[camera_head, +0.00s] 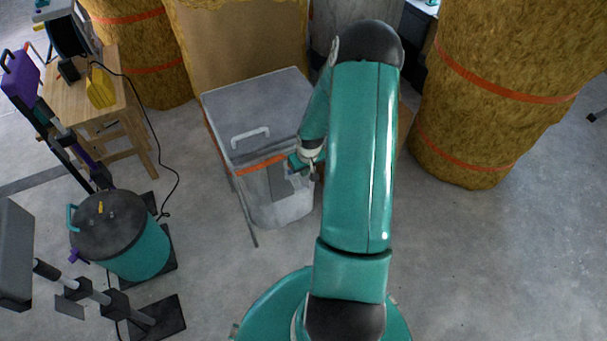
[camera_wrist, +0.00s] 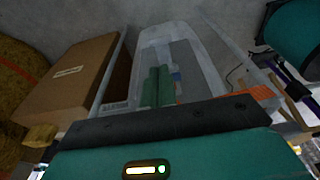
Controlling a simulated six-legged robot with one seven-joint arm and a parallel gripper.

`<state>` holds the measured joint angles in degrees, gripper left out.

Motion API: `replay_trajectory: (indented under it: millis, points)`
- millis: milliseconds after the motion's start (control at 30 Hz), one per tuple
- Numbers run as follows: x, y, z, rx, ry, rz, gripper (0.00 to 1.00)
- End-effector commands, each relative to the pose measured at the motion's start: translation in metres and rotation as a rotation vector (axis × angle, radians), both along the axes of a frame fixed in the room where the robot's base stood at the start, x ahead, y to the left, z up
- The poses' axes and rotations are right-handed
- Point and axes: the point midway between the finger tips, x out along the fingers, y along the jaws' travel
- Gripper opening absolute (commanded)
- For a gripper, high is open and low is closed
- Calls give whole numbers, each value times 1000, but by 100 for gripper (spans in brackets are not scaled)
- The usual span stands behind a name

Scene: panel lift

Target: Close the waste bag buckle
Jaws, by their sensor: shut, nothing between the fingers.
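The waste bag (camera_head: 265,205) is a pale grey, box-shaped bag with a grey top and a white handle (camera_head: 250,137). An orange strap (camera_head: 262,164) runs across its upper front; part of it shows at the right in the wrist view (camera_wrist: 252,94). My gripper (camera_head: 294,163) is at the bag's front, beside the right end of the strap. In the wrist view its two green fingers (camera_wrist: 158,72) are together with nothing between them, over the pale front of the bag. I cannot clearly make out the buckle; it may be hidden by the fingers. I cannot tell whether they touch the bag.
A cardboard box (camera_wrist: 70,78) stands left of the bag in the wrist view. Large straw-coloured rolls (camera_head: 505,85) stand at right and back. A teal drum (camera_head: 138,250) and wooden bench (camera_head: 125,115) are at left. A thin bar stands along the bag's left side.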

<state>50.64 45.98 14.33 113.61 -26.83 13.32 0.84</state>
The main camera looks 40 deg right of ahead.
Motion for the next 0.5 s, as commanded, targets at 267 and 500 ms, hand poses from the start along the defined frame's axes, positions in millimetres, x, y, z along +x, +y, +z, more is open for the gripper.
replay_trajectory:
  millis: [267,500]
  points:
    - [10,0,-53,2,3,4,0]
    - [17,-3,-95,2,2,3,0]
